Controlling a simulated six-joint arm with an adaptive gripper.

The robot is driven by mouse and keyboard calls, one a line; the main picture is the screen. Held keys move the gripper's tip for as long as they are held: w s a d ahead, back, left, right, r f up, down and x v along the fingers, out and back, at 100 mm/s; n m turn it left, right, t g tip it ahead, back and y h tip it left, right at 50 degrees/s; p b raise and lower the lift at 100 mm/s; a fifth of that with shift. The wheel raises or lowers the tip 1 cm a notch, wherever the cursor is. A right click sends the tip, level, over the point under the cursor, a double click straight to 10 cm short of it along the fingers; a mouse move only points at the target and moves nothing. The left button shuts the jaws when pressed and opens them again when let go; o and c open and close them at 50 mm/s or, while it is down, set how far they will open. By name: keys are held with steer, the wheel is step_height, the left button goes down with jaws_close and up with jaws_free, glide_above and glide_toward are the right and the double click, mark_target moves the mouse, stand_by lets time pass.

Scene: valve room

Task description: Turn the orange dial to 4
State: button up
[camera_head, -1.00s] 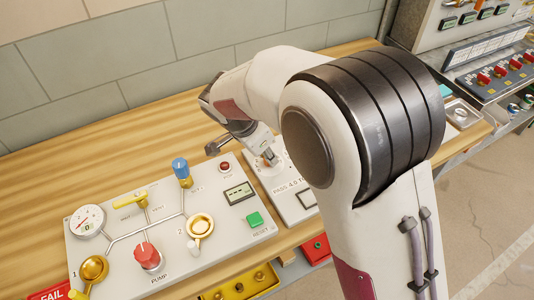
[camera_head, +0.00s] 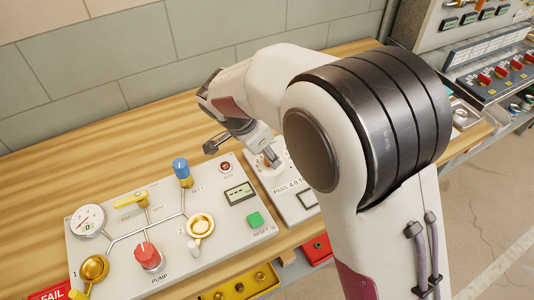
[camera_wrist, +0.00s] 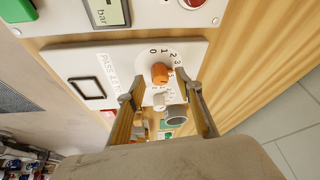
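The orange dial (camera_wrist: 160,72) stands on a white round face with the numerals 0, 1, 2 and 3 visible around its upper side, in the wrist view. The face is on a pale panel (camera_wrist: 75,60) marked "PASS 4". The lower numerals are partly hidden, and I cannot tell the dial's exact setting. My gripper (camera_wrist: 155,87) is open, with one finger to each side of the dial and gaps between. In the head view my gripper (camera_head: 268,156) is low over the panel on the bench, and the dial is mostly hidden there.
A larger panel (camera_head: 120,265) with a gauge, a red pump knob (camera_head: 148,256), yellow and blue valves and a green button (camera_head: 255,219) lies left of my gripper. Bare wooden bench (camera_head: 90,165) is behind it. Another control panel (camera_head: 500,70) stands at the right.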

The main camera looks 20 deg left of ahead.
steer(key=s+a, duration=0.2)
steer(key=s, duration=0.1)
steer(key=s+a, duration=0.2)
steer(key=s, duration=0.2)
steer(key=s+a, duration=0.2)
steer(key=s, duration=0.1)
steer(key=shift+s+r, duration=0.1)
steer(key=shift+s, duration=0.1)
stand_by(0.5)
steer(key=w+d+r+n, duration=0.1)
steer(key=d+r, duration=0.3)
steer(key=d, duration=0.3)
steer(key=d+r+n+y, duration=0.1)
steer(key=d+r, duration=0.3)
steer(key=d, duration=0.4)
steer(key=w+d+r+n, duration=0.1)
steer(key=d+r, duration=0.4)
steer(key=d, duration=0.2)
steer(key=s+d+r+n+t+y, duration=0.1)
steer(key=s+d+r+n, duration=0.1)
steer(key=s+d, duration=1.1)
steer(key=shift+s+d+r+n+t, duration=0.15)
steer(key=shift+d+r+n+t, duration=0.45)
steer(key=shift+d, duration=1.65)
steer(key=shift+f+g, duration=0.2)
steer(key=shift+g, duration=0.1)
